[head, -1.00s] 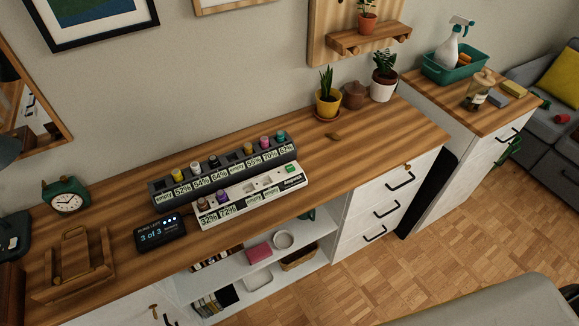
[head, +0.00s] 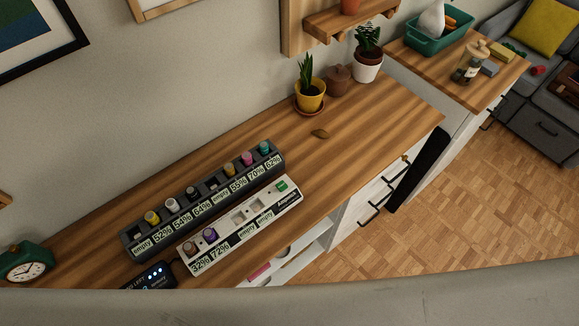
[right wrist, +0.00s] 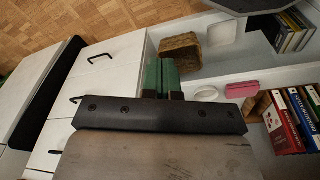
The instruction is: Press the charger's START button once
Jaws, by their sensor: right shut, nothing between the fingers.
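The white charger (head: 245,221) lies on the wooden desk, with a green button (head: 281,186) at its right end. Two batteries, one brown and one purple, stand in its left slots; the other two slots are labelled empty. A dark battery rack (head: 205,195) with several coloured batteries and percentage labels sits right behind it. My right gripper (right wrist: 160,72) shows in the right wrist view, its green fingers together and empty, in front of the cabinet and shelves under the desk. The charger is not in that view. My left gripper is in neither view.
A small display (head: 150,277) stands left of the charger, partly hidden. A green clock (head: 25,263) is at far left. Potted plants (head: 310,90) stand at the back right. Desk right of the charger (head: 370,125) is mostly clear. A basket (right wrist: 181,53) sits on the shelf below.

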